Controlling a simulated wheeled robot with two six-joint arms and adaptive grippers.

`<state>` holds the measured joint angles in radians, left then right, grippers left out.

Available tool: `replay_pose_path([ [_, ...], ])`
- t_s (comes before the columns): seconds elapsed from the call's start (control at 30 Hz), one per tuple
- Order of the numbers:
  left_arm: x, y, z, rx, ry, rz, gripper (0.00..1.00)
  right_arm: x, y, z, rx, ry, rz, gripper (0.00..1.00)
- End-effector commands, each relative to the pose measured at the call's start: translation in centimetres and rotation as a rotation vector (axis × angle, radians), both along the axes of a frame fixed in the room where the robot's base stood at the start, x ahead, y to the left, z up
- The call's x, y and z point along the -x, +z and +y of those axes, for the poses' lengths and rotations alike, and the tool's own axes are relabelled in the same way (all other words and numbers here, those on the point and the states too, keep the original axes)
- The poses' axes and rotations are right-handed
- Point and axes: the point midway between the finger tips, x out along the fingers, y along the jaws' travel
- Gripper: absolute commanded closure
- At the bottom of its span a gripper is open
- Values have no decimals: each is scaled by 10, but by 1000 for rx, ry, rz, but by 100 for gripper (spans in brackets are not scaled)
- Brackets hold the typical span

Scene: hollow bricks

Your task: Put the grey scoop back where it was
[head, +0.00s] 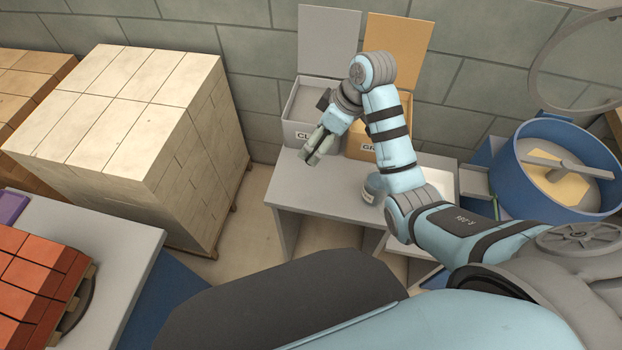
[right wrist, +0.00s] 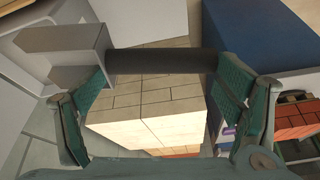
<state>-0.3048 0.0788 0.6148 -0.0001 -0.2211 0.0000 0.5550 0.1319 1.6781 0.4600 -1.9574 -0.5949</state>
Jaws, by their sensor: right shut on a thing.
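The grey scoop (right wrist: 62,48) shows at the upper left of the right wrist view, with its dark handle (right wrist: 160,62) running across between my fingers. My right gripper (right wrist: 160,75) is shut on that handle, one green-padded finger at each end. In the head view my right gripper (head: 317,148) hangs above the grey table (head: 320,197), in front of the grey bin (head: 296,134) with a partly hidden label starting "CL". I cannot clearly make out the scoop there. My left gripper is not in view.
An orange bin (head: 360,152) with its lid up stands right of the grey bin, partly behind my arm. A jar (head: 373,187) stands on the table. A blue mixer (head: 510,185) is at the right. Pale blocks (head: 130,130) stack left; red bricks (head: 35,280) lie nearer.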

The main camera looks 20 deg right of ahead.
Motion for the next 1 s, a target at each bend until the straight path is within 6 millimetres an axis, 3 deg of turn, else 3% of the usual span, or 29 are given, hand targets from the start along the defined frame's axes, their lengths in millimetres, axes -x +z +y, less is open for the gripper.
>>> replay_pose_path([
  [0.03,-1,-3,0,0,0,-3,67,5,-4,18,-1,65,-11,39],
  [0.1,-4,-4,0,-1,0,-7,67,10,-5,35,4,144,-24,39],
  [0.2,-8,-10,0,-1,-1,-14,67,15,-12,47,8,203,-34,39],
  [0.33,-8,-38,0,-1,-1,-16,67,16,-50,49,9,217,-33,39],
  [0.6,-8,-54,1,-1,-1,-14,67,16,-144,49,9,214,-32,39],
  [1.0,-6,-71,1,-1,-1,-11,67,15,-207,49,10,214,-35,39],
])
